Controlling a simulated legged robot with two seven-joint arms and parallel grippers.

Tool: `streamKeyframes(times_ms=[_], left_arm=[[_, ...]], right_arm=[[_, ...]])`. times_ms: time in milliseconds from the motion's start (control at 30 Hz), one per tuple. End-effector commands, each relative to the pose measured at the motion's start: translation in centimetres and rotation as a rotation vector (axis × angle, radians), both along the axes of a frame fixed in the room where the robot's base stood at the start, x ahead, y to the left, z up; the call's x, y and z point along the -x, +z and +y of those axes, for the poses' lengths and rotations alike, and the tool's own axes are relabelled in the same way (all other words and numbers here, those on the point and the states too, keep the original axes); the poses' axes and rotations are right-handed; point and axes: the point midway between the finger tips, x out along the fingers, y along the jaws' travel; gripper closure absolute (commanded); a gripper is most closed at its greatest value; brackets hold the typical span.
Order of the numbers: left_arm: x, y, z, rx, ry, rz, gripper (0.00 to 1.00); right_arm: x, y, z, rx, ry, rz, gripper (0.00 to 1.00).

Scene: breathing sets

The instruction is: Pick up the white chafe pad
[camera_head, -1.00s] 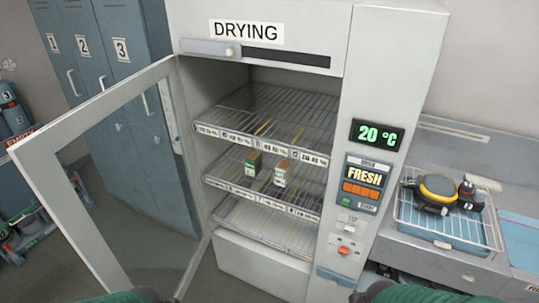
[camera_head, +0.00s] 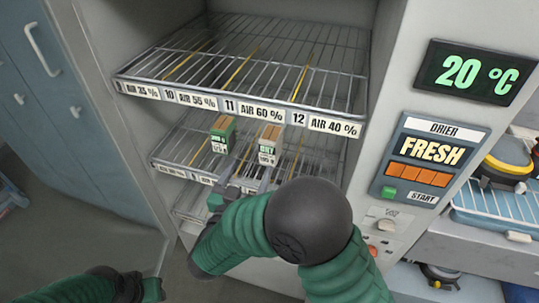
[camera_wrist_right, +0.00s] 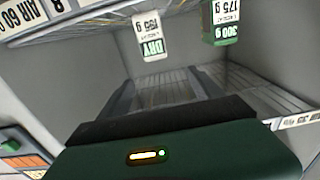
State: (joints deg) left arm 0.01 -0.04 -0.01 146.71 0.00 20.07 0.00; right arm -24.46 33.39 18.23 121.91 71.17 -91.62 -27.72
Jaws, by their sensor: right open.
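The white chafe pad (camera_head: 268,142) appears to be the small white-fronted block with a "DRY" label on the middle rack of the drying cabinet. It also shows in the right wrist view (camera_wrist_right: 152,36), beyond the fingers. My right gripper (camera_head: 250,170) is open and empty, its two fingers reaching toward the middle rack just in front of the block. The fingers (camera_wrist_right: 163,85) also show in the wrist view, with nothing between them. My left arm shows at the bottom left; its fingers are not visible.
A green-fronted block (camera_head: 222,134) stands close to the left of the white one. The upper rack (camera_head: 240,60), with labels on its front edge, hangs above both. The drier's control panel (camera_head: 430,160) is to the right. The cabinet's door is open at the left.

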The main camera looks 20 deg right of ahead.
Motion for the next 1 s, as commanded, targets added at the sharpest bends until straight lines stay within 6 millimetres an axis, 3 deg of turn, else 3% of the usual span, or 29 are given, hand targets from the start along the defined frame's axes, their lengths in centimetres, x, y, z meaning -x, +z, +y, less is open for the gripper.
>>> streamKeyframes(times_ms=[200, 400, 800, 1000], left_arm=[[0.0, 0.1, 0.0, 0.0, 0.0, -0.001, 0.64], [0.0, 0.0, 0.0, 0.0, -0.001, -0.001, 0.64], [0.0, -0.3, 0.0, 0.0, 0.0, 0.0, 0.64], [0.0, -0.3, 0.0, 0.0, 0.0, 0.0, 0.64]], right_arm=[[-4.9, 0.0, -3.6, -0.002, -0.006, 0.001, 0.25], [-8.2, 0.1, -5.7, -0.001, -0.003, 0.0, 0.25], [-12.7, -0.6, -9.2, -0.002, -0.001, -0.001, 0.25], [-12.9, -0.5, -9.3, 0.001, 0.001, -0.001, 0.25]])
